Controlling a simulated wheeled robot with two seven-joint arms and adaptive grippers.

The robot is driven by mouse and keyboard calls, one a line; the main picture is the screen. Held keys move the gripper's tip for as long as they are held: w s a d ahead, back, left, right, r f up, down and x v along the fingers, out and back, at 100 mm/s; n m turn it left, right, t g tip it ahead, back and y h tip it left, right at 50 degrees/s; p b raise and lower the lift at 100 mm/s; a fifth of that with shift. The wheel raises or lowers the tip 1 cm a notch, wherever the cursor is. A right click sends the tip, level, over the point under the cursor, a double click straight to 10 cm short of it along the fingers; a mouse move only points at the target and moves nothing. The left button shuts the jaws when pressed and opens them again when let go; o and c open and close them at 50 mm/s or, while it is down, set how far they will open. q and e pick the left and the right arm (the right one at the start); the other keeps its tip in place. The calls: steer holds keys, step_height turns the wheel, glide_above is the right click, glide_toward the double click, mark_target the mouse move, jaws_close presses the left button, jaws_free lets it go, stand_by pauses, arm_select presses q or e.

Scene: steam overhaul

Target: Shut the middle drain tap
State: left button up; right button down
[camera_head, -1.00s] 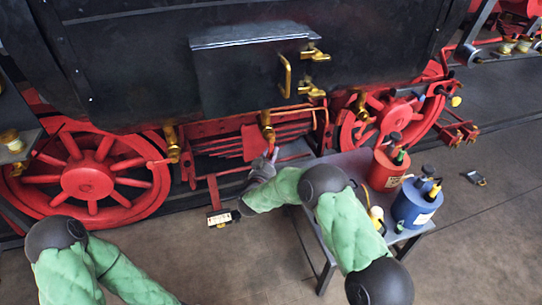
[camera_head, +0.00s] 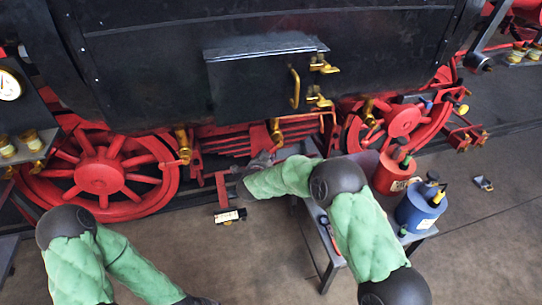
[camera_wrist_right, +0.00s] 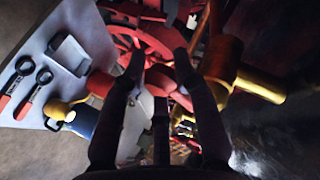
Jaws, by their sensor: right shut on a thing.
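The middle drain tap (camera_head: 276,131) is a brass tap hanging below the dark cylinder casing, between two similar brass taps, left (camera_head: 183,142) and right (camera_head: 368,110). My right gripper (camera_head: 263,160) is just below the middle tap in the head view, its tips small and partly hidden by my arm. In the right wrist view my right gripper (camera_wrist_right: 159,62) has its dark fingers closed in around something reddish, apparently the tap's handle. A brass tap body with a lever (camera_wrist_right: 250,80) lies close to the right of the fingers. My left arm is low at left; its fingers are out of frame.
Red wheels (camera_head: 104,178) and red frame parts lie behind the taps. A grey table (camera_head: 328,240) stands at right with a red can (camera_head: 391,176) and a blue can (camera_head: 418,210). Open floor lies in front.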

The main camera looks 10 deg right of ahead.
steer(key=shift+a+r+m+g+y+p, duration=0.3)
steer(key=shift+a+r+m+y+p, duration=0.3)
steer(key=shift+a+r+m+y, duration=0.25)
steer(key=r+m+y, duration=0.1)
steer(key=r+y, duration=0.1)
steer(key=a+r+m+y, duration=0.1)
steer(key=r+m+y, duration=0.1)
steer(key=shift+r+m+g, duration=0.15)
steer(key=shift+m+g, duration=0.1)
steer(key=shift+g, duration=0.15)
steer(key=shift+r, duration=0.1)
steer(key=c, duration=1)
jaws_free()
steer(key=shift+w, duration=0.1)
steer(key=shift+a, duration=0.1)
steer(key=shift+s, duration=0.2)
